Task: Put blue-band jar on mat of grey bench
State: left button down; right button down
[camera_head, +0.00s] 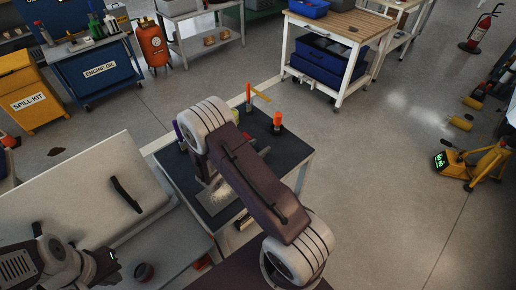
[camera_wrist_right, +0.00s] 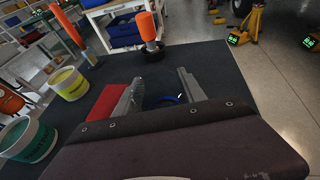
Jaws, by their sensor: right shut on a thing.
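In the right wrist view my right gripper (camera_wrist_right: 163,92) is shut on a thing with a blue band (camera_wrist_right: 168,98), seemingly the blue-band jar. Most of it is hidden behind the gripper body. It is over or near a dark bench top (camera_wrist_right: 230,75); I cannot tell whether it touches. I cannot make out a mat on the grey bench.
A yellow-band tub (camera_wrist_right: 69,84), a green-band tub (camera_wrist_right: 26,139), a red flat object (camera_wrist_right: 103,103) and an orange-topped object (camera_wrist_right: 147,27) stand around my right gripper. A pale panel with a black handle (camera_head: 126,194) rises behind the grey bench.

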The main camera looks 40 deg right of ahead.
jog(key=shift+f, duration=0.15)
jog(key=c, duration=0.9)
grip_release()
jog(key=shift+c, duration=0.2)
